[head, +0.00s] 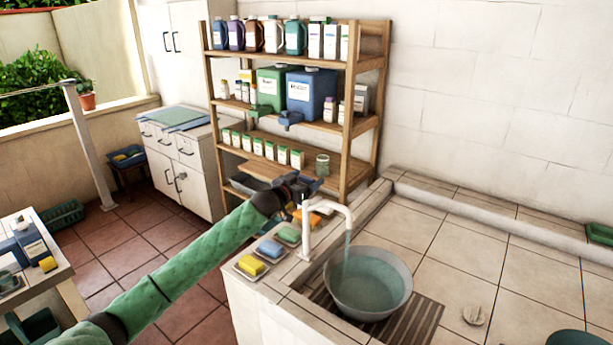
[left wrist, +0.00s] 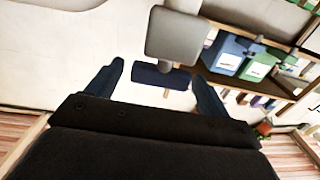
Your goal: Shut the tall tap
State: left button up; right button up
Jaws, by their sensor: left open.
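The tall tap (head: 306,232) is white with a bent spout, and it stands at the left edge of the tiled counter. Water runs from its spout into a grey basin (head: 398,305). My left gripper (head: 308,184) is at the top of the tap, its fingers apart. In the left wrist view, a dark blue bar (left wrist: 160,76), seemingly the tap's handle, lies between the open fingers (left wrist: 158,90), below a pale grey block (left wrist: 175,38). I cannot tell whether either finger touches it. The gripper partly hides the tap's top in the head view. My right gripper is out of view.
Yellow, blue and green sponges (head: 270,248) lie on the counter's left edge, beside the tap. A wooden shelf (head: 345,100) with bottles and canisters stands behind. A slatted drain (head: 415,325) lies under the basin. The counter right of it is mostly clear.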

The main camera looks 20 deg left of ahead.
pick_arm(q)
jog(key=shift+w+d, duration=0.1)
jog(key=shift+w, duration=0.2)
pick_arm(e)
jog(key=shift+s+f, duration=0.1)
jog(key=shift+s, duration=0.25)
pick_arm(q)
jog(key=shift+c, duration=0.2)
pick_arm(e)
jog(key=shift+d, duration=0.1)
pick_arm(q)
jog(key=c, duration=1)
jog(key=shift+o, duration=0.2)
